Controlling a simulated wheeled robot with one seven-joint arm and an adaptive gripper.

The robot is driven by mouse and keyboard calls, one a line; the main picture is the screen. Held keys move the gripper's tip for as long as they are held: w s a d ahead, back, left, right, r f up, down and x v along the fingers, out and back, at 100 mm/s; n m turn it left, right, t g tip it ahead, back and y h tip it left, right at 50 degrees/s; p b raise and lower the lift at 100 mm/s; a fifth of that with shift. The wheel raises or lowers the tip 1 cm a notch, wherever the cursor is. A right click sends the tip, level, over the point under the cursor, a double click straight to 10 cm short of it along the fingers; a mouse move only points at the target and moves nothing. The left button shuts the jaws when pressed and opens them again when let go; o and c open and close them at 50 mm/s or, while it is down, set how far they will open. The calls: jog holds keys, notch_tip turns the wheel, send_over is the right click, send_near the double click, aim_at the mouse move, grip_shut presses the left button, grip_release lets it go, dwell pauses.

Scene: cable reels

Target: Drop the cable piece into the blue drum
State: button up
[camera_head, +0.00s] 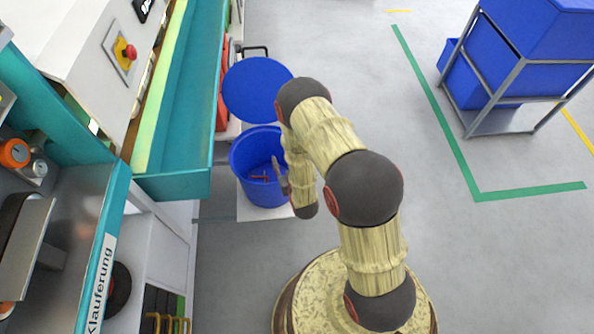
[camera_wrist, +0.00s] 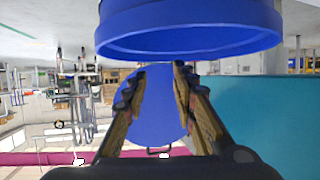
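The blue drum (camera_head: 240,165) stands open left of my arm in the head view. In the wrist view its blue rim and wall (camera_wrist: 190,45) fill the top. A small reddish piece (camera_head: 259,178) shows inside the drum; it looks like the cable piece, but it is too small to be sure. My gripper (camera_head: 277,172) is at the drum's right side, its fingers over the opening. In the wrist view its fingers (camera_wrist: 158,72) are spread apart, with nothing visible between them.
The round blue lid (camera_head: 257,90) is raised behind the drum and also shows between the fingers (camera_wrist: 160,110). A teal bench trough (camera_head: 185,100) stands close on the left. A rack with blue bins (camera_head: 500,60) is far right. The floor between is clear.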

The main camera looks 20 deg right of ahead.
jog(key=v, duration=0.6)
jog(key=shift+s, duration=0.4)
jog(key=shift+r, duration=0.1)
